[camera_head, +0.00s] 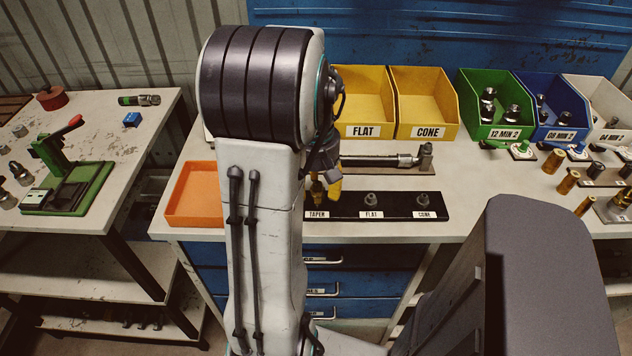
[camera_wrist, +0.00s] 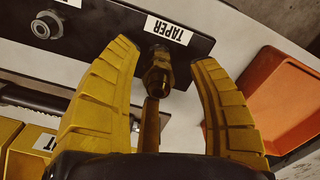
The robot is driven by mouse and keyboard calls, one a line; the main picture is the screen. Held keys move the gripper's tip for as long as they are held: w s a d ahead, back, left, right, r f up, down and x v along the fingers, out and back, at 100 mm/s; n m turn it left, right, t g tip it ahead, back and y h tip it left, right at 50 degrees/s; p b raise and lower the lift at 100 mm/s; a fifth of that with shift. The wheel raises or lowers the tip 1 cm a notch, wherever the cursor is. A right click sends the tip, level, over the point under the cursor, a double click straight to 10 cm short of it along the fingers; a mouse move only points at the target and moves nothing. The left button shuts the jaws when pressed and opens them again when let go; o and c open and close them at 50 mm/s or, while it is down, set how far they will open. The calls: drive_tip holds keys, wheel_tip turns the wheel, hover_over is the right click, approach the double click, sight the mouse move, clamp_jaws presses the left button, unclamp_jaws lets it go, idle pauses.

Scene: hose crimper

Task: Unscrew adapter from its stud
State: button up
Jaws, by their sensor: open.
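The brass adapter (camera_wrist: 158,76) sits at the TAPER position of the black stud board (camera_wrist: 105,22), and its stud is hidden. In the wrist view my gripper (camera_wrist: 165,56) is open, with one yellow finger on each side of the adapter and visible gaps between. In the head view my gripper (camera_head: 329,186) is over the TAPER end of the board (camera_head: 396,214), partly hidden by my arm. A bit of brass (camera_head: 316,188) shows beside the fingers there. The FLAT stud (camera_head: 370,199) and CONE stud (camera_head: 422,200) stand along the board to the right.
An orange tray (camera_head: 194,222) lies left of my arm. A torque-wrench-like tool (camera_head: 380,160) lies behind the board. Yellow FLAT (camera_head: 366,104) and CONE (camera_head: 424,105) bins stand at the back. Brass fittings (camera_head: 568,182) stand at the right. Bench space right of the board is clear.

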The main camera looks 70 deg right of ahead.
drive_tip(key=shift+s, duration=0.1)
clamp_jaws()
idle(0.5)
